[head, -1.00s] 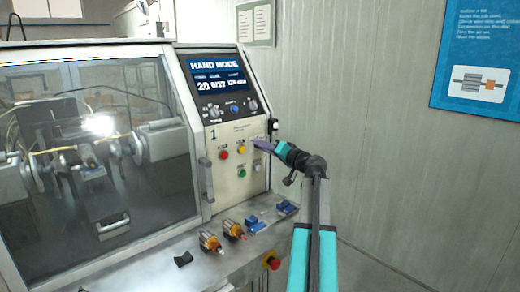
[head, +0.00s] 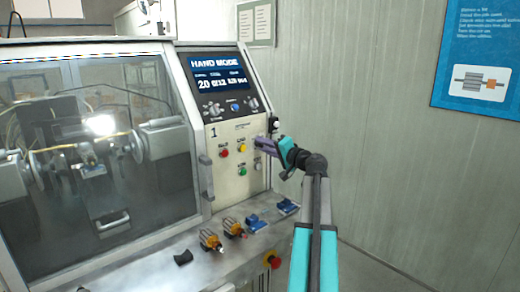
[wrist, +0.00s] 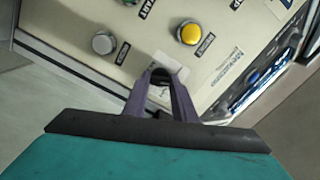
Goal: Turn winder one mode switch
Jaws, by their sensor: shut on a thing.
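Winder one's cream control panel (head: 226,166) is marked "1", and its screen (head: 218,72) reads "HAND MODE". My gripper (head: 258,143) is at the right side of this panel, beside the yellow button (head: 242,148). In the wrist view my gripper's purple fingers (wrist: 160,77) are closed around a small dark knob, the mode switch (wrist: 160,76), against the panel face. The fingers hide most of the switch, so I cannot read its pointer position. A pale label shows between the fingers.
Red (head: 223,153) and green (head: 242,170) buttons sit close by on the panel. Two armatures (head: 210,240) and blue parts (head: 256,223) lie on the ledge below. A red emergency stop (head: 273,261) is on the front.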

